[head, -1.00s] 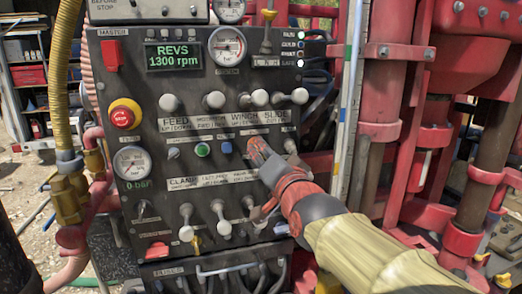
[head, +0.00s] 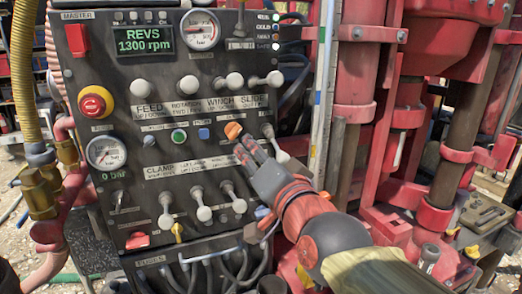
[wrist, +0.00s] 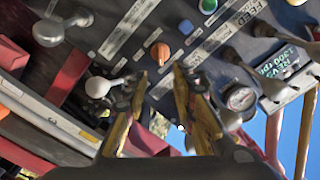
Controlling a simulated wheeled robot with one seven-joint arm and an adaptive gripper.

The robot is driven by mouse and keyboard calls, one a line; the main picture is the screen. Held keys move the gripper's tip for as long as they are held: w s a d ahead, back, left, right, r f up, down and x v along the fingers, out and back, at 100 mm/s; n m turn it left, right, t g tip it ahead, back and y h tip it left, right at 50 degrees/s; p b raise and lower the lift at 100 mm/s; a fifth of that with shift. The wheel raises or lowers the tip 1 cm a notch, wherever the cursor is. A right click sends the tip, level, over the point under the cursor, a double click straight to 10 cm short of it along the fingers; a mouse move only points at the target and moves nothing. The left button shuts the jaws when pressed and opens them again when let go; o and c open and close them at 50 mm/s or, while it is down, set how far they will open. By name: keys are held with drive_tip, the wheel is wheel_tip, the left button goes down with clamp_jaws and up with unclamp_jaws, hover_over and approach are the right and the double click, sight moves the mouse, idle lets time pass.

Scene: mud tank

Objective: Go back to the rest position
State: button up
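My gripper (head: 250,153) is in front of the dark control panel (head: 150,235) in the head view. Its fingertips are just below and right of an orange knob (head: 233,130). In the wrist view my gripper (wrist: 160,78) has its two fingers apart with nothing between them. The orange knob (wrist: 160,52) shows beyond the fingertips, apart from them as far as I can tell. My arm comes in from the lower right.
Levers (head: 235,82) with pale ball ends stick out of the panel near the gripper, and one (head: 282,155) stands just right of it. A red stop button (head: 95,102) is at the left. Red pipework (head: 352,80) stands at the right. Cables (head: 215,272) hang below.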

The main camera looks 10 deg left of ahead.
drive_tip(key=s+d+f+n+g+h, duration=0.2)
drive_tip(key=s+d+f+n+g, duration=0.15)
drive_tip(key=f, duration=0.65)
drive_tip(key=s+d+f+n+g+h, duration=0.1)
drive_tip(key=s+d+f+n+g, duration=0.2)
drive_tip(key=f, duration=0.6)
drive_tip(key=s+d+f+m+g+h, duration=0.1)
drive_tip(key=s+d+f, duration=0.4)
drive_tip(key=d, duration=0.7)
drive_tip(key=s+d+f+m+g+h, duration=0.2)
drive_tip(key=s+d+f+h, duration=0.3)
drive_tip(key=s+d, duration=0.4)
drive_tip(key=d+m, duration=0.1)
drive_tip(key=d, duration=0.2)
drive_tip(key=shift+f+h+p, duration=0.15)
drive_tip(key=shift+h+p, duration=0.15)
drive_tip(key=shift+a, duration=0.15)
